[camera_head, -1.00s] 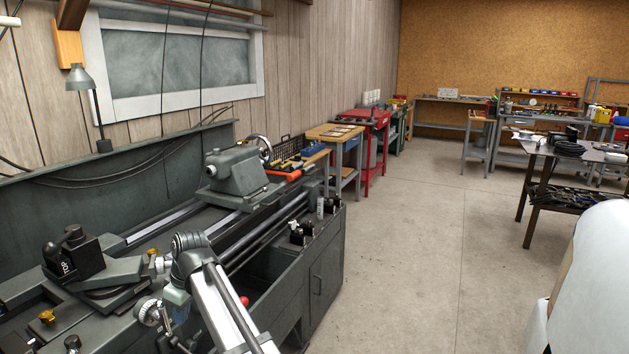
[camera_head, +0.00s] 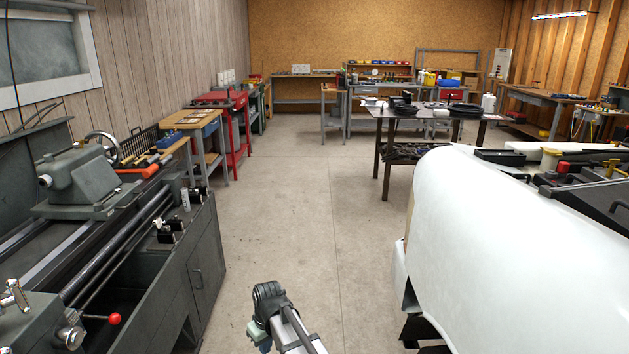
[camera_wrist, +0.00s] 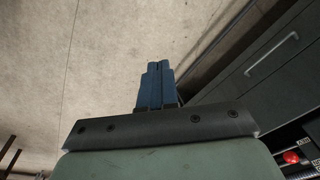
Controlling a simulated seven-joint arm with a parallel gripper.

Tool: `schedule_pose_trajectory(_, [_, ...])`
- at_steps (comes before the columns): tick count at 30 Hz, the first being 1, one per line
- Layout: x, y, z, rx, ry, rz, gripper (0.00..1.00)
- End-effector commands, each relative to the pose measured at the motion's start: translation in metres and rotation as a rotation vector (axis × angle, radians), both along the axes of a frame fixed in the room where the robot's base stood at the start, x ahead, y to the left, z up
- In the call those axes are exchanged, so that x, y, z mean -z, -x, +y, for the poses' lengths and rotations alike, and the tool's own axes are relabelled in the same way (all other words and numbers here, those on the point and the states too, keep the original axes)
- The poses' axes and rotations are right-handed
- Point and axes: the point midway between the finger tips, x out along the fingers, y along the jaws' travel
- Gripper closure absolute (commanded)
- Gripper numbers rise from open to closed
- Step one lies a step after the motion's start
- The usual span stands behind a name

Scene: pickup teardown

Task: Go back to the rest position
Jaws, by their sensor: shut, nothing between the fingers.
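My gripper (camera_wrist: 158,68) shows in the wrist view as two blue fingers pressed together, with nothing between them. It is over the bare concrete floor (camera_wrist: 70,60), beside the dark lathe cabinet at the right of that view. In the head view my arm rises from the bottom centre, over the aisle between the lathe and the white vehicle body. The fingers cannot be made out there.
The lathe (camera_head: 85,185) stands at the left, its red-knobbed lever (camera_head: 114,319) reaching toward the aisle. The white vehicle body (camera_head: 500,235) fills the right. The aisle floor (camera_head: 305,200) is clear. A dark table (camera_head: 425,122) stands farther back.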

Motion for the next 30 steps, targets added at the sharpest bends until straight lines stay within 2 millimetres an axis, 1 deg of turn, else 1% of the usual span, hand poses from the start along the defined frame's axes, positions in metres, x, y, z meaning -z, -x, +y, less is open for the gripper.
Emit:
schedule_pose_trajectory(1, [0.01, 0.003, -0.029, 0.055, 0.009, 0.006, 1.0])
schedule_pose_trajectory(2, [0.015, 0.003, -0.043, 0.084, 0.013, 0.009, 1.0])
schedule_pose_trajectory(3, [0.022, 0.003, -0.061, 0.124, 0.018, 0.013, 1.0])
schedule_pose_trajectory(5, [0.031, 0.005, -0.088, 0.183, 0.026, 0.017, 1.0])
schedule_pose_trajectory(6, [0.038, 0.007, -0.105, 0.223, 0.033, 0.022, 1.0])
schedule_pose_trajectory(8, [0.047, 0.011, -0.131, 0.281, 0.041, 0.027, 1.0])
schedule_pose_trajectory(9, [0.053, 0.014, -0.148, 0.32, 0.046, 0.029, 1.0])
schedule_pose_trajectory(11, [0.061, 0.02, -0.174, 0.379, 0.054, 0.036, 1.0])
schedule_pose_trajectory(12, [0.067, 0.025, -0.19, 0.416, 0.059, 0.04, 1.0])
schedule_pose_trajectory(15, [0.079, 0.037, -0.225, 0.505, 0.071, 0.048, 1.0])
schedule_pose_trajectory(18, [0.087, 0.049, -0.254, 0.577, 0.08, 0.054, 1.0])
schedule_pose_trajectory(24, [0.101, 0.07, -0.295, 0.69, 0.095, 0.066, 1.0])
schedule_pose_trajectory(28, [0.107, 0.084, -0.318, 0.754, 0.104, 0.072, 1.0])
schedule_pose_trajectory(30, [0.118, 0.09, -0.315, 0.747, 0.112, 0.093, 1.0])
